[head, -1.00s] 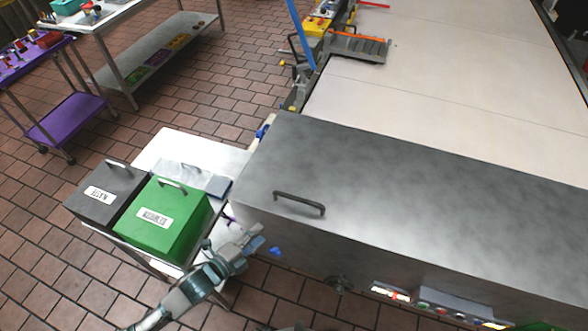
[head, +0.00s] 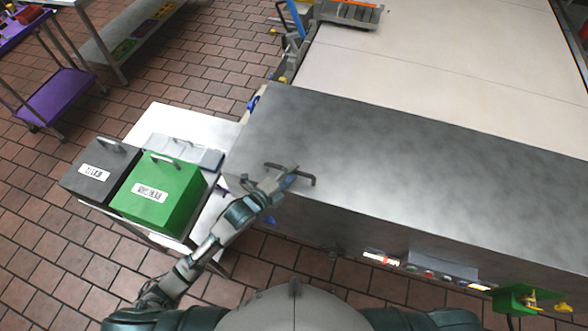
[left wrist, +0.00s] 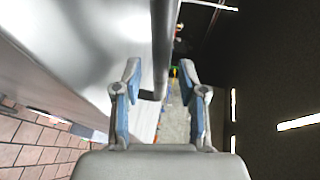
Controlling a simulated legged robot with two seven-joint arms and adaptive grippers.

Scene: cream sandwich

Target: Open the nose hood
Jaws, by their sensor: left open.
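The nose hood (head: 400,150) is a large grey metal cover, lying closed on the machine at the right in the head view. Its dark bar handle (head: 309,180) stands on the near left part of the hood's top. My left gripper (head: 289,175) is at the handle in the head view and hides its middle. In the left wrist view my left gripper (left wrist: 161,85) is open. The handle bar (left wrist: 160,45) runs between its two fingers there, with no clear grip on it. My right gripper is not in view.
Green (head: 160,192) and dark grey (head: 95,172) lidded boxes stand on a white side table left of the hood. A panel with lit buttons (head: 435,272) is on the machine's near face. A pale flat belt (head: 430,65) lies behind the hood.

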